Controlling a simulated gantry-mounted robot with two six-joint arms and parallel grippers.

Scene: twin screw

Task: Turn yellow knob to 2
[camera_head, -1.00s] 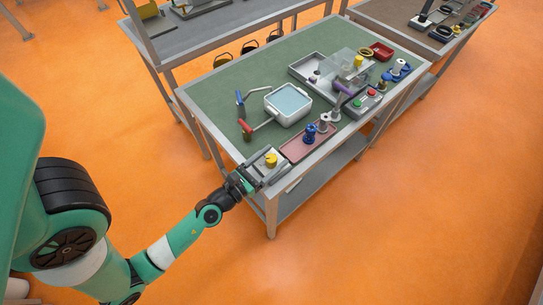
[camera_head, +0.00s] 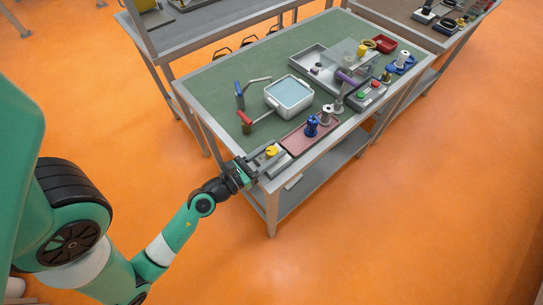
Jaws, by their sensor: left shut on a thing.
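The yellow knob (camera_head: 271,151) sits on a small grey box at the table's near left corner. My left gripper (camera_head: 268,155) reaches in from the lower left, and its fingers lie around the knob, shut on it. The fingers partly cover the knob and its box. Any numbers or marks around the knob are too small to read. My right gripper is not in view.
A reddish tray (camera_head: 302,142) with a blue spool (camera_head: 311,127) stands just right of the knob box. A white container (camera_head: 288,96) stands behind it. A button box (camera_head: 368,94) stands farther right.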

